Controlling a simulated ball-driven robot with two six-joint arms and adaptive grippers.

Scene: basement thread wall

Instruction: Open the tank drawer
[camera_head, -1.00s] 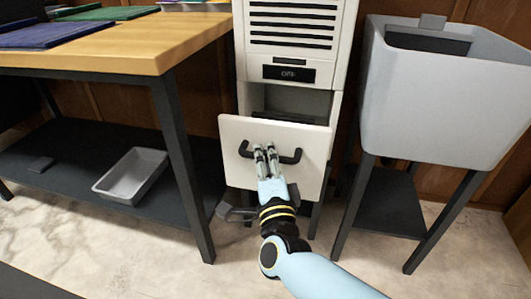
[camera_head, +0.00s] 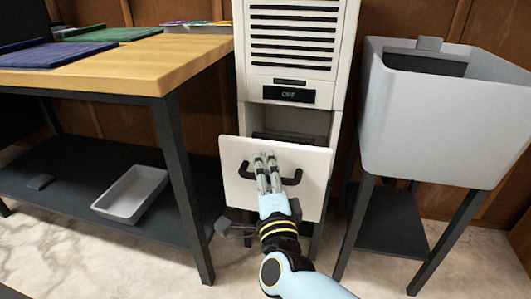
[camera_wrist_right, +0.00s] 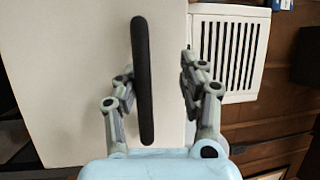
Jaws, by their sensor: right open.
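The tank drawer's white front panel (camera_head: 235,190) stands out from the tall white cabinet, with a dark gap above it, so the drawer is partly open. Its black bar handle (camera_head: 292,180) runs across the panel. My right gripper (camera_head: 265,157) is in front of the panel, its fingertips showing above the handle bar in the head view. In the right wrist view my right gripper (camera_wrist_right: 157,85) is open, and the handle (camera_wrist_right: 143,80) appears between its separated fingers, nearer the left one. I cannot tell whether they touch. My left gripper is not in view.
The cabinet (camera_head: 240,60) has vents and an "OFF" display (camera_head: 289,95). A wooden-topped table (camera_head: 150,65) stands left, with a grey tray (camera_head: 130,195) on its lower shelf. A grey basin (camera_head: 430,125) on dark legs stands close on the right. Floor shows between them.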

